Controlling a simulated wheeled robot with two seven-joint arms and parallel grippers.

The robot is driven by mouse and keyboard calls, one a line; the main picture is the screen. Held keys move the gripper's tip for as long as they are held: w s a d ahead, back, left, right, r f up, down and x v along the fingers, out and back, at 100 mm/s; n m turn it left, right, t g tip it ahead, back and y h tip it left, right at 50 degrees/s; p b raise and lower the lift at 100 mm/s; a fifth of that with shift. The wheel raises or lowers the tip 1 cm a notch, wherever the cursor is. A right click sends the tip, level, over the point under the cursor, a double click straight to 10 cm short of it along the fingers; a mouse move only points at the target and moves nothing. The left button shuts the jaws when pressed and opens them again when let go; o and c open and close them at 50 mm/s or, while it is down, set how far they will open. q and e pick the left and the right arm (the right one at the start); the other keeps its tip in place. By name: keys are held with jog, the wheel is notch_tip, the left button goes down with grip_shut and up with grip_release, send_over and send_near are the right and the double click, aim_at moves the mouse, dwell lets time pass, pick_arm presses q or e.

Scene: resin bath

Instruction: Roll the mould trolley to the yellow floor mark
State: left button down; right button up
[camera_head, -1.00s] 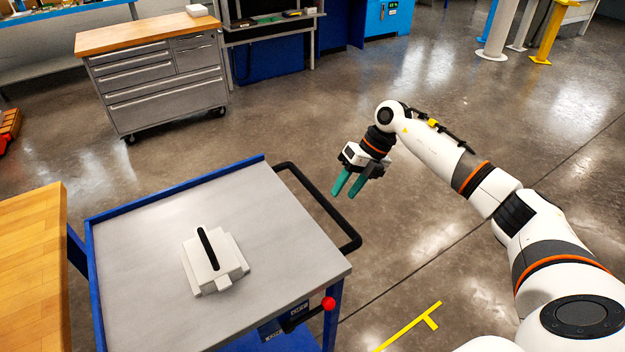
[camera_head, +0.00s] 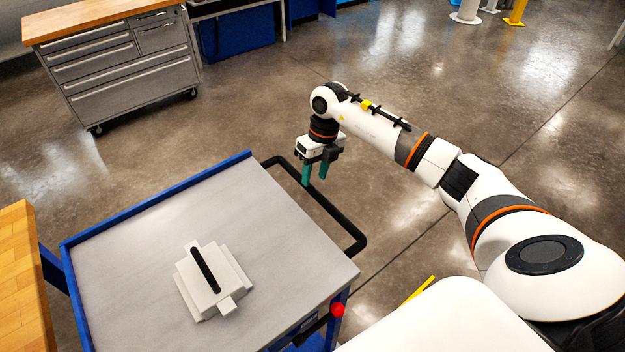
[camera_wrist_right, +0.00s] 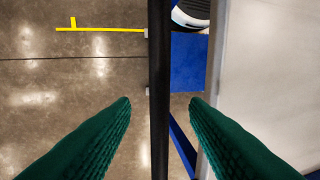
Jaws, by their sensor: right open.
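The mould trolley (camera_head: 110,240) has a grey top, a blue rim and a black bar handle (camera_head: 358,240) on its right side. A pale mould (camera_head: 225,280) with a black grip lies on the top. My right gripper (camera_head: 314,181) is open, its green fingers at the handle bar. In the right wrist view the bar (camera_wrist_right: 159,120) runs between the open fingers, with gaps on both sides. The yellow floor mark (camera_head: 418,290) is mostly hidden behind my body in the head view; its T shape shows in the right wrist view (camera_wrist_right: 100,29). My left gripper is out of view.
A red knob (camera_head: 337,310) sits at the trolley's near right corner. A wooden-topped bench (camera_head: 22,290) stands close at the trolley's left. A grey drawer cabinet (camera_head: 125,70) stands behind. The floor right of the trolley is open.

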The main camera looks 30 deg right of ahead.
aim_at(312, 187)
jog(key=f, duration=0.3)
jog(key=shift+s+a, duration=0.1)
jog(key=shift+a, duration=0.2)
jog(key=shift+f, duration=0.35)
jog(key=shift+c, duration=0.9)
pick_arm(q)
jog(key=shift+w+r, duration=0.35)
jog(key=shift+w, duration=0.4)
pick_arm(e)
grip_shut()
